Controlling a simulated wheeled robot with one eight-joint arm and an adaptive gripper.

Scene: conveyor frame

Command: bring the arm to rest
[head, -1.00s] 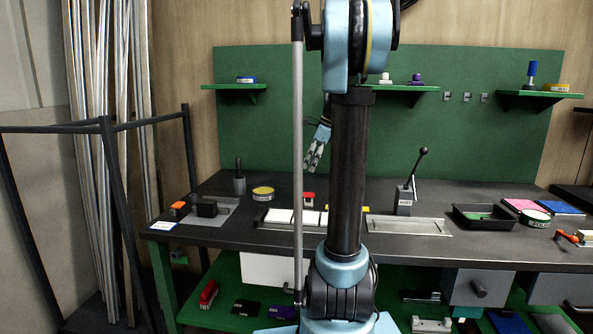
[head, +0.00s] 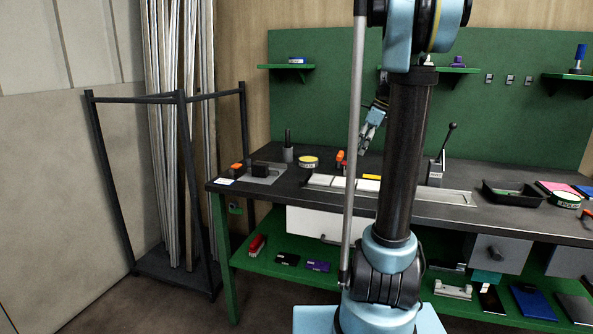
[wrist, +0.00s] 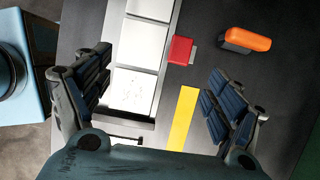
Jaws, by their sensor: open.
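My gripper (head: 370,129) hangs above the workbench in the head view, left of my dark arm column and in front of the green back panel. In the wrist view my gripper (wrist: 154,100) shows its two dark ribbed fingers spread wide apart, with nothing held between them. Below the fingers lie a row of white tiles (wrist: 147,58) in a tray, a red block (wrist: 180,50), a yellow strip (wrist: 184,118) and an orange-topped item (wrist: 246,39). Part of the bench behind my arm column is hidden.
The dark workbench (head: 285,190) carries a black tray (head: 512,194), a lever tool (head: 437,168) and a yellow-topped tin (head: 308,161). A dark rack (head: 182,140) with metal bars stands at its left. A green lower shelf (head: 270,270) holds several small items. Floor at the left is clear.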

